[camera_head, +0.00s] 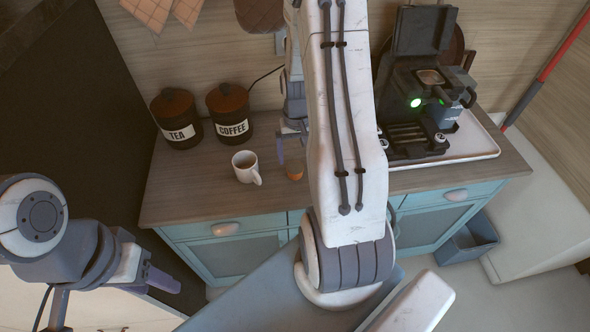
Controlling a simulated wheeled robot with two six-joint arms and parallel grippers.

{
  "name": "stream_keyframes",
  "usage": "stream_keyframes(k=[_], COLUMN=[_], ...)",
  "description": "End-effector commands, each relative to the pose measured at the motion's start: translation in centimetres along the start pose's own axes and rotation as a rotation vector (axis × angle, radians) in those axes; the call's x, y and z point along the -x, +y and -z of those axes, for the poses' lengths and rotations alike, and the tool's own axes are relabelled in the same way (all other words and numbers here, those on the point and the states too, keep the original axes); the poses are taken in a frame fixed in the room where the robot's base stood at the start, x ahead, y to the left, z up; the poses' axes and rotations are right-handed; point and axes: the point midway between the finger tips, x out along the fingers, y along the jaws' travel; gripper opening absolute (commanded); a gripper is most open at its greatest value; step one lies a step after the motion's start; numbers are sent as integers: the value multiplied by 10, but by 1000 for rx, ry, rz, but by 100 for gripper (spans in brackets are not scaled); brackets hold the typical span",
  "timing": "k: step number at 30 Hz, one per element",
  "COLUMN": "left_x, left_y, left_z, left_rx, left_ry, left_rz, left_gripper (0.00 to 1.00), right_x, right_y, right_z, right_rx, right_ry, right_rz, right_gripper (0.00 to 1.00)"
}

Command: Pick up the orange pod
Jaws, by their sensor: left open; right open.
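The orange pod (294,174) stands on the wooden counter, just right of the white mug; my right arm's upper link hides part of the space beside it. My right gripper (291,146) is over the counter, pointing down, just above and behind the pod in the picture. One finger shows clearly on its left side; the other is mostly hidden by my arm. It is open, and I see nothing held in it. My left gripper (161,279) is at the lower left, open and empty, far from the pod and in front of the counter.
The white mug (246,168) is close on the left of the pod. Tea (177,119) and coffee (230,114) canisters stand behind. A coffee machine (413,95) with a green light sits on a white tray (474,142) at right. The counter's left front (190,195) is clear.

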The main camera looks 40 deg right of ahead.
Motion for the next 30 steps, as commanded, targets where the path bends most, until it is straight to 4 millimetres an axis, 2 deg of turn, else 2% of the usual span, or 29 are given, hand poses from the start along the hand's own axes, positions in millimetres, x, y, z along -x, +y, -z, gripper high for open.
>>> stream_keyframes(k=[7, 15, 25, 26, 30], left_x=[7, 17, 17, 17, 17], left_y=[0, 1, 1, 1, 1], left_z=[0, 1, 1, 1, 1], left_rx=[0, 1, 1, 1, 1], left_ry=[0, 0, 0, 0, 0], left_rz=[0, 0, 0, 0, 0], left_gripper=[50, 50, 50, 50, 50], right_x=[-18, -52, -60, -60, -59], right_y=[-2, -6, -5, -5, -5], right_z=[-2, -2, -1, -1, -1], right_rx=[2, 1, 1, 1, 1], right_ry=[-4, -2, 1, 1, 1], right_rz=[0, 0, 0, 0, 0], right_gripper=[96, 96, 96, 88, 34])
